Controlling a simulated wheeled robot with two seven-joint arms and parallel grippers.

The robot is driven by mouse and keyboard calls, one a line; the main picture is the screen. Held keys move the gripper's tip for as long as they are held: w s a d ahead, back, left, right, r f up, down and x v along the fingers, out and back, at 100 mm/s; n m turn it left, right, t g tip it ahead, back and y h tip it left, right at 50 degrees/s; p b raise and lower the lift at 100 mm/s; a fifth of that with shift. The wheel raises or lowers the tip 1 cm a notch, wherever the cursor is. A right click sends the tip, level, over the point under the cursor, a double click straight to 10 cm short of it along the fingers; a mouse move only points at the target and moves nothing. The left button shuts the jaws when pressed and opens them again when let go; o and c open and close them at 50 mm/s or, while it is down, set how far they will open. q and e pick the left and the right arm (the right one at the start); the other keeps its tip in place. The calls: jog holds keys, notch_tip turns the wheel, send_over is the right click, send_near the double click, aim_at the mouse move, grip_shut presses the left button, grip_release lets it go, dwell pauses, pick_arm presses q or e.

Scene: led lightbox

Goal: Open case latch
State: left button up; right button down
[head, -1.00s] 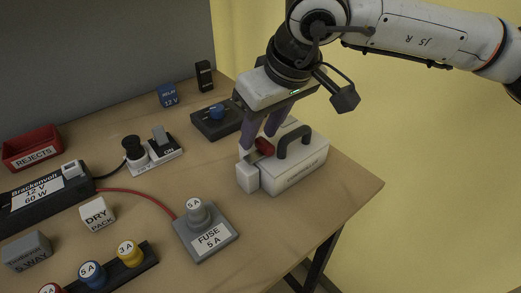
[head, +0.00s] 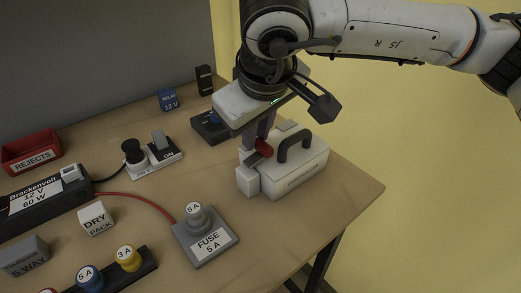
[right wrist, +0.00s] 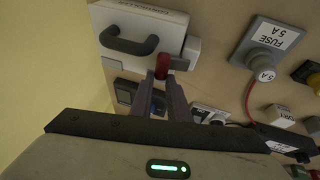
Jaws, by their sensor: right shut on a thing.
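The white case (head: 306,172) stands on the right part of the table, with a dark carrying handle (head: 295,143) on top. It also shows at the top of the right wrist view (right wrist: 157,18). A red latch (head: 264,148) sits at the case's left end, beside a white block (head: 247,181). My right gripper (head: 256,147) is shut on the red latch, which also shows between the fingertips in the right wrist view (right wrist: 163,62). The fingers hide part of the latch. My left gripper is not in view.
A grey fuse holder (head: 205,240) stands in front of the case. A dark box with a blue knob (head: 205,127) is close behind the gripper. A switch block (head: 160,155) lies farther left. The table's right edge is near the case; the front right tabletop is clear.

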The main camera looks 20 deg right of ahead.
jog(key=shift+s+a+r+n+t+h, duration=0.2)
jog(key=shift+a+n+t+h, duration=0.25)
jog(key=shift+h, duration=0.45)
jog(key=shift+a+r, duration=0.1)
jog(key=shift+h, duration=0.3)
jog(key=shift+s+a+t+h+b, duration=0.1)
jog(key=shift+a+t+h+b, duration=0.15)
jog(key=shift+a+h+b, duration=0.1)
jog(key=shift+s+a+r+t+h, duration=0.15)
jog(key=shift+a+t+h, duration=0.15)
jog(key=shift+h, duration=0.35)
